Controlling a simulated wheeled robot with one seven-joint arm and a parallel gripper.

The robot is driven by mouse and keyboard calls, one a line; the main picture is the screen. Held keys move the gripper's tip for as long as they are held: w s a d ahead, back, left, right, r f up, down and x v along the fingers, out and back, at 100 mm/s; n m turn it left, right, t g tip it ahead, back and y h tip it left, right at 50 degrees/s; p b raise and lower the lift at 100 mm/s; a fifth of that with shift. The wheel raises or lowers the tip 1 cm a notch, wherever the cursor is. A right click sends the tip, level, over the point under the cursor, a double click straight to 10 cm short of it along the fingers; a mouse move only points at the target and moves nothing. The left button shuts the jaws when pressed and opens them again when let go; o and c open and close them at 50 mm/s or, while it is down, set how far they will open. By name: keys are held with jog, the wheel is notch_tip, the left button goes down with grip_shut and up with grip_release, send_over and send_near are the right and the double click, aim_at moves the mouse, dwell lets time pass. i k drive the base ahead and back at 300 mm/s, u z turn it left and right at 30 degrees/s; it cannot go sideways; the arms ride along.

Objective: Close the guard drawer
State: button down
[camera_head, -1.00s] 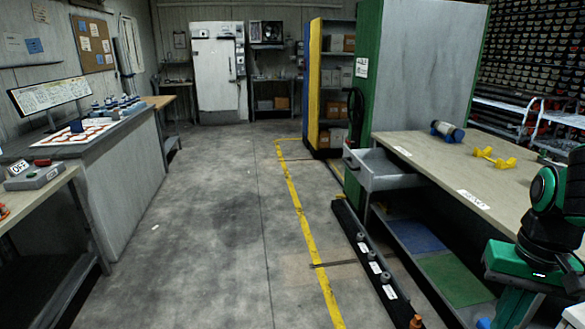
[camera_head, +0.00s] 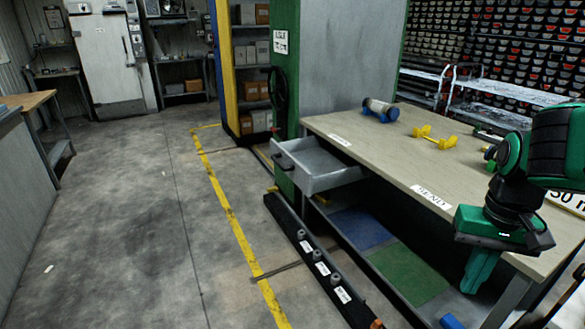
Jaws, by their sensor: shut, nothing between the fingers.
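The guard drawer (camera_head: 322,183) is a grey open-topped tray that sticks out from under the far left end of the workbench (camera_head: 385,158). It is pulled out towards the aisle, and a dark handle (camera_head: 282,160) sits on its front. Its inside looks empty. My gripper (camera_head: 473,287) is green and points down at the right, in front of the bench's near part. It is shut and empty, well apart from the drawer. Its fingertips are small in the picture.
A long black rail with grey knobs (camera_head: 318,262) lies on the floor along the bench. A tall green-edged cabinet (camera_head: 345,60) stands behind the drawer. A blue-ended roller (camera_head: 381,110) and a yellow piece (camera_head: 436,137) lie on the bench. The aisle floor (camera_head: 130,220) at left is clear.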

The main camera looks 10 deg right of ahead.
aim_at(313, 163)
jog(key=u, duration=0.05)
jog(key=k, duration=0.6)
jog(key=u, duration=0.35)
jog(key=i, duration=1.45)
jog(key=u, duration=0.05)
